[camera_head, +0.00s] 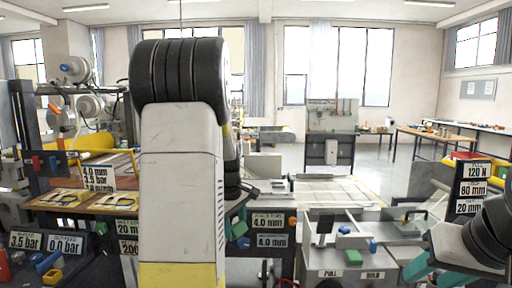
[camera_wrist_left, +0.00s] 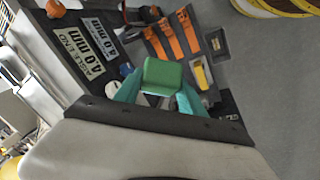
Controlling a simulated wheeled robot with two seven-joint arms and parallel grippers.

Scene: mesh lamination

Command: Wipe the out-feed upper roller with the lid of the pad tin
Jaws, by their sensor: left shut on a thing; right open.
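My left gripper (camera_wrist_left: 158,94) has teal fingers closed on the two sides of a green block (camera_wrist_left: 162,74). The block also shows in the head view (camera_head: 239,229), right of my pale left forearm. I cannot tell whether this block is the lid of the pad tin. Labels and small parts lie beyond it in the wrist view. My right gripper (camera_head: 435,275) is open and empty at the lower right of the head view, only partly in frame. I cannot make out the pad tin or the out-feed upper roller; my left arm covers much of the middle left.
Label plates reading 4.0 mm (camera_head: 272,240) stand by the left gripper. A yellow roll (camera_head: 92,144) is at left. Wooden tables (camera_head: 440,138) stand far right; open floor lies beyond.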

